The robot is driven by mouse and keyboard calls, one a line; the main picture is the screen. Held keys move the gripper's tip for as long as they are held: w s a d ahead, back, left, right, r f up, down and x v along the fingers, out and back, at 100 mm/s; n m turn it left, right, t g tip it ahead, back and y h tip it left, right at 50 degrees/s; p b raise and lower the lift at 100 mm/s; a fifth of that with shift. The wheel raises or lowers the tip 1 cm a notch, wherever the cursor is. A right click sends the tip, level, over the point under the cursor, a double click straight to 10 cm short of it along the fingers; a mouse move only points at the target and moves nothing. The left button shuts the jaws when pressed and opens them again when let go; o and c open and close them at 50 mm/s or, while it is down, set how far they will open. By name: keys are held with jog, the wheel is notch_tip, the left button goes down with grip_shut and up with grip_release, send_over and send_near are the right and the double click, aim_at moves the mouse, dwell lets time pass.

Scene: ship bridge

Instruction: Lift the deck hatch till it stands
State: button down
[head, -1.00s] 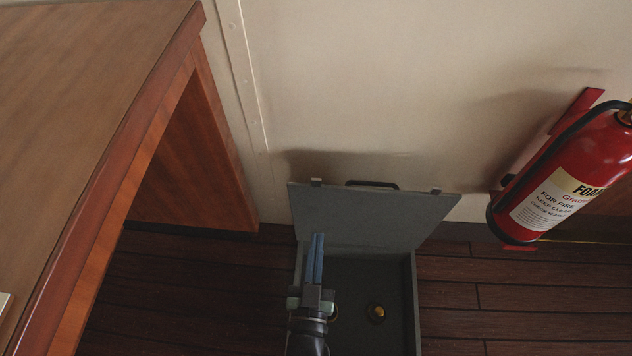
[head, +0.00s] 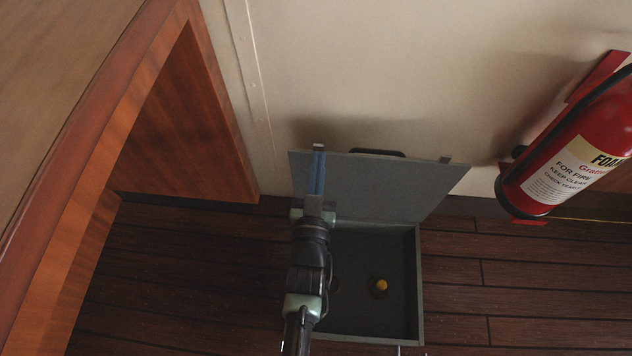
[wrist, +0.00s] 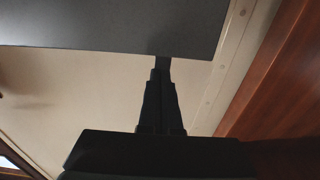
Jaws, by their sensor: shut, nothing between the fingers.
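The deck hatch lid (head: 385,185) is a grey panel, raised steeply at the far side of its box-like opening (head: 418,290), near the wall. A dark handle (head: 378,153) shows at its top edge. My gripper (head: 318,160) is shut and empty, its blue-grey fingers in front of the lid's left part and reaching near its top edge. In the wrist view the lid (wrist: 110,28) fills the upper left, and the fingertips (wrist: 162,66) are at its lower edge. I cannot tell whether they touch it.
A wooden desk (head: 190,110) stands close on the left. A red fire extinguisher (head: 575,160) hangs on the pale wall (head: 390,70) at right. A yellow-topped fitting (head: 381,286) lies inside the opening. Dark plank floor (head: 480,270) is clear to the right.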

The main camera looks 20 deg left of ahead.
aim_at(320, 146)
jog(key=shift+w+a, duration=0.1)
jog(key=shift+w, duration=0.25)
jog(key=b+x, duration=0.4)
jog(key=x, duration=0.2)
jog(key=shift+w+a+f, duration=0.1)
jog(key=shift+w, duration=0.25)
jog(key=shift+w+a, duration=0.1)
jog(key=shift+w, duration=0.15)
